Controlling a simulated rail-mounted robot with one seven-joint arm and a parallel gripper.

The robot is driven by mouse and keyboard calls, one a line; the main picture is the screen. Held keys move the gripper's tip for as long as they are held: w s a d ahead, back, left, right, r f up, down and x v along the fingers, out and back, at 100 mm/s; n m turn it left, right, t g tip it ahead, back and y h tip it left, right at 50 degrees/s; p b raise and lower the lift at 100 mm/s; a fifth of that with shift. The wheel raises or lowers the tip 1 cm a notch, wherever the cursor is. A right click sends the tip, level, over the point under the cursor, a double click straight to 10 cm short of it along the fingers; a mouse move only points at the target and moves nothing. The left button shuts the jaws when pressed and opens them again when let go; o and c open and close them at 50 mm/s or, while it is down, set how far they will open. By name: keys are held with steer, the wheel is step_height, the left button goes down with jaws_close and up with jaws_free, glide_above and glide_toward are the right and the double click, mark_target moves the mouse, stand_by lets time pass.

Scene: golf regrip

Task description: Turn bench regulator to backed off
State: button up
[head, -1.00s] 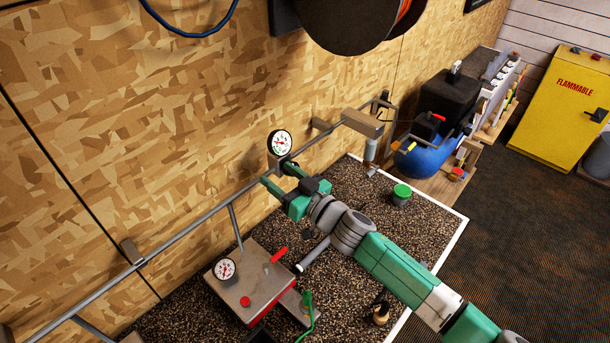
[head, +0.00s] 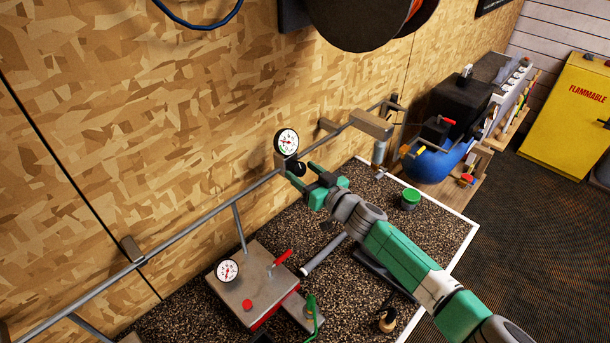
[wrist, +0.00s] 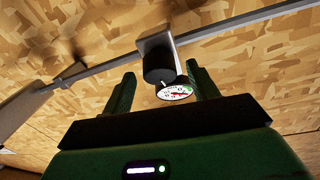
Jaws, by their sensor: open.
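The bench regulator (head: 282,160) is a grey block on the wall pipe with a round white gauge (head: 287,142) and a dark knob (head: 298,168). My gripper (head: 301,172) is open, its two green fingers pointing at the knob from the bench side. In the wrist view the dark knob (wrist: 159,62) lies between and just beyond the open fingers (wrist: 163,88), with the tilted gauge (wrist: 175,93) below it. I see no finger closed on the knob. I cannot tell whether either finger touches it, nor read the knob's setting.
The grey pipe (head: 190,229) runs along the chipboard wall behind the gripper. A grey box with a gauge and red lever (head: 249,284) stands on the speckled bench (head: 345,309). A green-lidded can (head: 410,199) stands to the right. A hose reel (head: 368,22) hangs above.

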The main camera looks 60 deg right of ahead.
steer(key=shift+c, duration=0.2)
steer(key=c, duration=1)
steer(key=shift+o, duration=0.2)
steer(key=shift+n, duration=0.3)
